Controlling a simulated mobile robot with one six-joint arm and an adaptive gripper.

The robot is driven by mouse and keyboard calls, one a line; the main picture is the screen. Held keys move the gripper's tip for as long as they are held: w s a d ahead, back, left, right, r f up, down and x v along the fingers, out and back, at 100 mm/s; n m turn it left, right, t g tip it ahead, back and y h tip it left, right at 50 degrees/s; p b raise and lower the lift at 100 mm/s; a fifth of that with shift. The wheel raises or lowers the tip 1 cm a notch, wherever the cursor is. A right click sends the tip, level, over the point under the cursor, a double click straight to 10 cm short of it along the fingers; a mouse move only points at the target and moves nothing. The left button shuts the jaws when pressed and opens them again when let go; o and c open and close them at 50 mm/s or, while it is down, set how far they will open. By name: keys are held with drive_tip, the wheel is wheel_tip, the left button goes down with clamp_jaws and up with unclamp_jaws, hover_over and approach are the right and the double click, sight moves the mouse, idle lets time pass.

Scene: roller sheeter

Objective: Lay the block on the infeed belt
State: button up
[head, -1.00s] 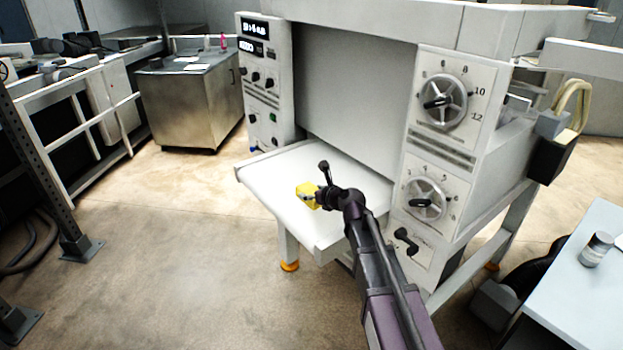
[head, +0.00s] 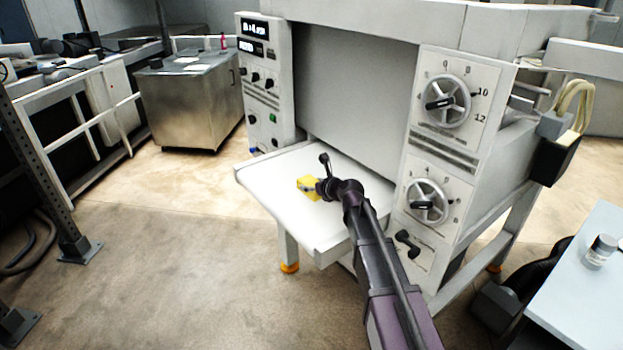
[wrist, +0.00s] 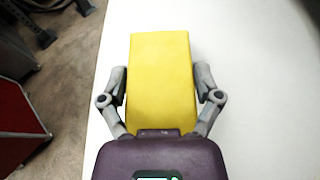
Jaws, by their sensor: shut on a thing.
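The yellow block (head: 307,187) is at the infeed belt (head: 285,217), a white flat bed at the front of the sheeter. My gripper (head: 318,190) is shut on the block, coming in from the right. In the wrist view the block (wrist: 161,75) lies lengthwise between the two grey fingers (wrist: 161,85), one on each side. The white belt (wrist: 255,80) fills the right and the space around the block there. Whether the block's underside touches the belt cannot be told.
The sheeter's right panel (head: 440,140) with dials and a small crank (head: 407,243) stands close to my arm. A pale table (head: 585,300) with a jar (head: 600,250) is at lower right. Open floor lies left of the belt.

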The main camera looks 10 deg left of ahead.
drive_tip(key=w, duration=0.6)
drive_tip(key=w+a+f, duration=0.1)
drive_tip(key=w, duration=0.3)
drive_tip(key=shift+w+b, duration=0.1)
drive_tip(key=shift+b, duration=0.3)
drive_tip(key=shift+w, duration=0.45)
drive_tip(key=shift+w+f, duration=0.2)
drive_tip(key=shift+w, duration=0.1)
drive_tip(key=shift+s+f+b, duration=0.1)
drive_tip(key=shift+f+b, duration=1.5)
drive_tip(key=shift+b, duration=0.25)
drive_tip(key=shift+f, duration=0.1)
drive_tip(key=o, duration=1.1)
